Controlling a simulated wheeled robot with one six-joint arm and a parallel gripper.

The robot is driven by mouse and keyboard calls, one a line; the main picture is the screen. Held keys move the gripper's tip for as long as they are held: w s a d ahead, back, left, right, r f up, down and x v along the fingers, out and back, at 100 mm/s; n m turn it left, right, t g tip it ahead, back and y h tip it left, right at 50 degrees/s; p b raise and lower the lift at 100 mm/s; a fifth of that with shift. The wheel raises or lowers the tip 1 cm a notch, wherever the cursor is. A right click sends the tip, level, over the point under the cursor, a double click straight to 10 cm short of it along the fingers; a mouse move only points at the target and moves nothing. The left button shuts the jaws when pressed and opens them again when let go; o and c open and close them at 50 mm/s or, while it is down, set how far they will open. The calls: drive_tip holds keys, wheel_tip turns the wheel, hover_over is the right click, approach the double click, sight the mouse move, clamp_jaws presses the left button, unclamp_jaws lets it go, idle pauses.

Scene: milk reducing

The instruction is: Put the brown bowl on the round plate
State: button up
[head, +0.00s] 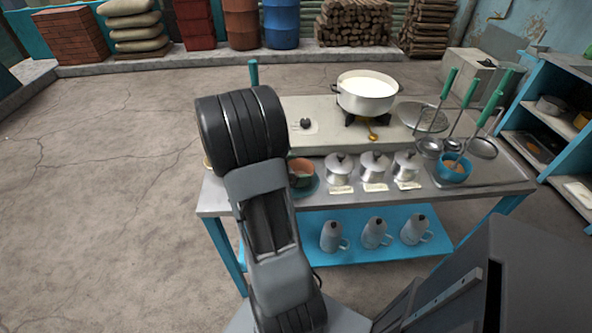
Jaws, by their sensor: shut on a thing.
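A brown bowl (303,168) shows in the head view at the left part of the steel table, partly hidden by my arm. A round teal plate (309,188) shows just beneath and around it. The bowl looks upright over the plate, but I cannot tell whether it rests on it or is a little above. My gripper is hidden behind my own arm, so its fingers and any contact with the bowl do not show.
Several lidded metal pots (373,167) stand right of the bowl. Behind them a white pot (367,92) of milk sits on a burner. A blue bowl (454,168) and strainers are at the right.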

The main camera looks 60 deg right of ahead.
drive_tip(key=shift+f, duration=0.2)
drive_tip(key=o, duration=0.7)
drive_tip(key=shift+c, duration=0.2)
drive_tip(key=shift+r, duration=0.1)
